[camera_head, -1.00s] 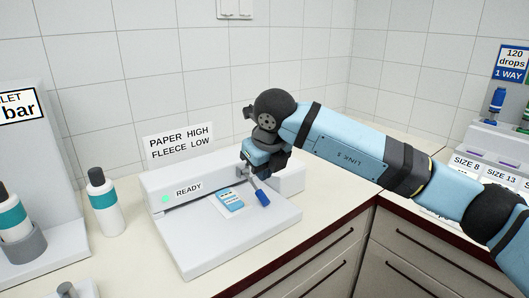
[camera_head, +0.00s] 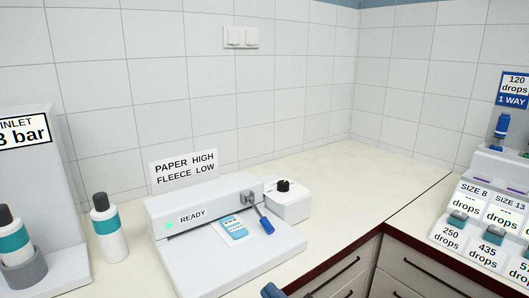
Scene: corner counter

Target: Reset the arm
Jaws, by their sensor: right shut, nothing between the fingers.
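My right gripper (camera_head: 272,290) shows only as a small blue piece at the bottom edge, in front of the counter. It is shut and empty, apart from the machine, and most of it is cut off by the frame. The rest of my right arm is out of view. My left gripper is not in view. The white machine (camera_head: 180,264) stands on the counter with a green light and a "READY" label. Its lever with a blue grip (camera_head: 266,226) slants down over the machine's right part, with nothing touching it. A blue and white packet (camera_head: 233,229) lies on the machine.
Bottles with teal bands (camera_head: 109,228) stand at the left by the inlet panel (camera_head: 35,180). At the right is a labelled dispenser rack (camera_head: 490,215). The corner counter (camera_head: 340,165) is bare.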

